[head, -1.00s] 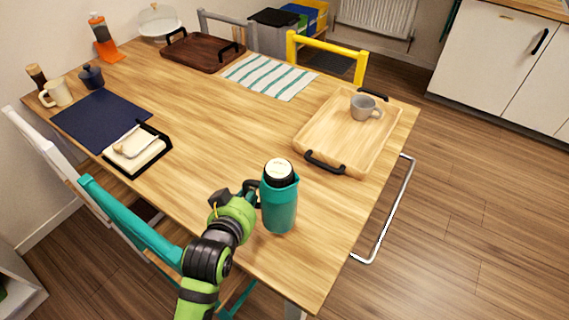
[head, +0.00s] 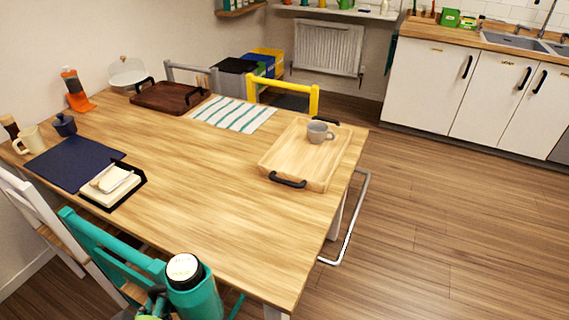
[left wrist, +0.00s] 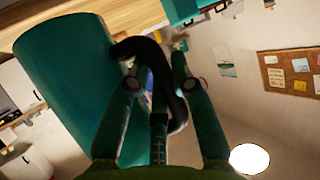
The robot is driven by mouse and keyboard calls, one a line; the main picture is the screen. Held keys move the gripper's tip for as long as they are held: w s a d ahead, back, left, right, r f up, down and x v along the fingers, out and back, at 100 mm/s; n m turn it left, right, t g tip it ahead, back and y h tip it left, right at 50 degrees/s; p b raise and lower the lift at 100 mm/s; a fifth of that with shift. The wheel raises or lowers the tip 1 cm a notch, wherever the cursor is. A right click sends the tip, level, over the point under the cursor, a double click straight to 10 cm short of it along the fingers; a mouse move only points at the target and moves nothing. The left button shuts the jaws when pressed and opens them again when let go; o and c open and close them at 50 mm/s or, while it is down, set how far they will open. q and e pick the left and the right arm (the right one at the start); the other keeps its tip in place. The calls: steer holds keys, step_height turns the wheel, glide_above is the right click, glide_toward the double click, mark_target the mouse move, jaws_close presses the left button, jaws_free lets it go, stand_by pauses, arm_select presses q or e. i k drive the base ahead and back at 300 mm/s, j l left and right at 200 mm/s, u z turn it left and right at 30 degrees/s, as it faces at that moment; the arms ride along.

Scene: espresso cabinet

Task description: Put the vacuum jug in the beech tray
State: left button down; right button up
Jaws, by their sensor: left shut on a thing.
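The vacuum jug (head: 196,296) is teal with a white-topped black lid. It is at the bottom of the head view, upright, in front of the table's near edge. My left gripper (head: 155,302) is beside it, mostly cut off by the frame. In the left wrist view the gripper (left wrist: 160,85) is shut on the jug's black handle (left wrist: 168,75), with the teal body (left wrist: 75,85) to the left. The beech tray (head: 283,162) lies on the right part of the table, with black handles and a grey cup (head: 319,132) on it. My right gripper is not in view.
A teal chair (head: 105,250) stands at the table's near left side. A dark wood tray (head: 165,97), striped mat (head: 233,114), navy mat (head: 72,162) and napkin holder (head: 112,186) are on the table. The table (head: 220,210) is bare before the beech tray.

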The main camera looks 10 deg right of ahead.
mark_target(298, 166)
steer(key=k+u, duration=0.1)
steer(key=u, duration=0.4)
steer(key=k+u, duration=0.1)
steer(key=u, duration=0.4)
steer(key=l+u, duration=0.35)
steer(key=l, duration=2.15)
steer(key=i+l, duration=0.1)
steer(key=l, duration=1.95)
steer(key=i, duration=0.05)
